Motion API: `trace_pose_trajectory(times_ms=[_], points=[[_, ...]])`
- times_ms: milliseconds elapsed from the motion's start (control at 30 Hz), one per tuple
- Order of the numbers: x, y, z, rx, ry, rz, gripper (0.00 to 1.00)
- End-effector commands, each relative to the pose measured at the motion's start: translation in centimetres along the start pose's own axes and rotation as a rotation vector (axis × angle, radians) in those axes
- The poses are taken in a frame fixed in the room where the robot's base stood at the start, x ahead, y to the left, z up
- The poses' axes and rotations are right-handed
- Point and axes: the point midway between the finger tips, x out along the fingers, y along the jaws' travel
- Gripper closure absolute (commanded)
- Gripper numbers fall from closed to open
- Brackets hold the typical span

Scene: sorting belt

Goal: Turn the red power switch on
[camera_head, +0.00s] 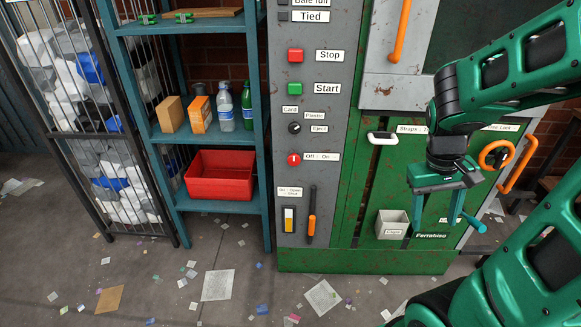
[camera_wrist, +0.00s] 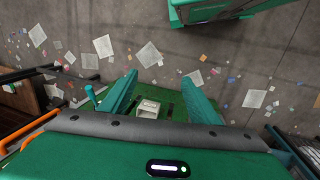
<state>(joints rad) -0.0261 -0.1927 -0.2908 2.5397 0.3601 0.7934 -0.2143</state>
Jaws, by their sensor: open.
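The red power switch (camera_head: 294,160) is a small round knob on the grey control panel, left of the "Off - On" label (camera_head: 321,157). It has a small pale mark, and I cannot tell clearly which way it points. My gripper (camera_head: 449,222) hangs in front of the green machine front, well to the right of the switch and lower, pointing down. In the wrist view my gripper (camera_wrist: 160,78) shows two teal fingers spread apart with nothing held between them. The switch does not show in the wrist view.
Above the switch are a black Eject knob (camera_head: 295,127), a green Start button (camera_head: 295,88) and a red Stop button (camera_head: 295,55). Below it is an orange-handled lever (camera_head: 311,226). A Clips box (camera_head: 392,224) sits left of my gripper. A blue shelf (camera_head: 266,130) stands left of the panel.

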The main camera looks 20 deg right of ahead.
Motion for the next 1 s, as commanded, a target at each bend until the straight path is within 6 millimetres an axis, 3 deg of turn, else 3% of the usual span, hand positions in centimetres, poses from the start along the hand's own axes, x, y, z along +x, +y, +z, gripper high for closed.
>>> trace_pose_trajectory(times_ms=[300, 567, 767, 1000], points=[[4.8, -0.9, -6.9, -0.336, 0.009, 0.302, 0.44], [6.8, -2.6, -12.6, -0.659, 0.04, 0.597, 0.44], [7.0, -5.3, -17.0, -0.937, 0.073, 0.853, 0.44], [6.0, -11.1, -21.8, -1.289, 0.118, 1.193, 0.44]])
